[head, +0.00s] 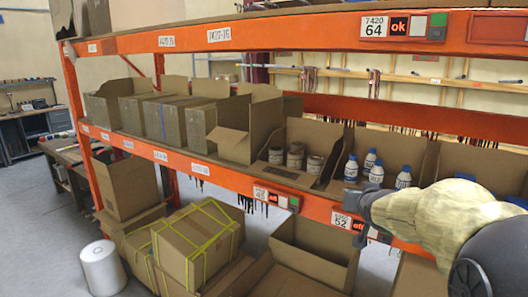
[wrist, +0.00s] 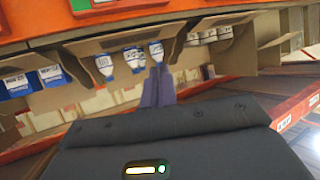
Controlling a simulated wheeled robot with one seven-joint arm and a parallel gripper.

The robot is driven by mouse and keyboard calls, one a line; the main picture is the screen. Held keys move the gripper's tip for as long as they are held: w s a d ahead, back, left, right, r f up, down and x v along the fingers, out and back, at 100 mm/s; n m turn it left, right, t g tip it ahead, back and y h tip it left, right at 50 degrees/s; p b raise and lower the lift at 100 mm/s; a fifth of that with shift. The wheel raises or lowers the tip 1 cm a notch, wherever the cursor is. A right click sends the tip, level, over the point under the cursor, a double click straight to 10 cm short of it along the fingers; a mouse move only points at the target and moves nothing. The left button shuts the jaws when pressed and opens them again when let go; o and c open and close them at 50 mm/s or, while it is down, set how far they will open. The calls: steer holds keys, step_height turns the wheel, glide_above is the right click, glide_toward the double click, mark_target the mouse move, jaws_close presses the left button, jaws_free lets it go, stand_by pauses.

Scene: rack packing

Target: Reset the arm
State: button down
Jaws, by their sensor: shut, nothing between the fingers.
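My arm reaches in from the right in the head view. My gripper (head: 354,198) is at the front edge of the orange rack's middle shelf (head: 232,178), near the label 52. In the wrist view my gripper (wrist: 158,82) shows two slim fingers together, with nothing between them. White bottles with blue caps (head: 351,168) stand in a cardboard bin (head: 336,144) just behind the gripper. Bottles also show beyond the fingertips in the wrist view (wrist: 105,66). Whether the fingers touch anything is hard to tell.
Brown jars (head: 295,156) stand in the bin to the left. Several cardboard boxes (head: 190,125) fill the shelf further left. Below are a yellow-strapped box (head: 196,243) and open cartons (head: 314,248). An orange upper beam (head: 290,32) runs above. A white roll (head: 103,268) stands on the floor.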

steer(key=s+a+f+g, duration=0.3)
steer(key=s+f, duration=0.5)
steer(key=s+a+f+n+g+y+b, duration=0.1)
steer(key=s+a+f+g, duration=0.2)
steer(key=s+f, duration=0.5)
steer(key=s+a+f+n+g+y+b, duration=0.1)
steer(key=s+a+f+g, duration=0.2)
steer(key=s+f, duration=0.5)
steer(key=shift+s+f+g, duration=0.25)
steer(key=shift+f+g, duration=0.4)
steer(key=shift+g, duration=0.05)
steer(key=shift+w, duration=0.15)
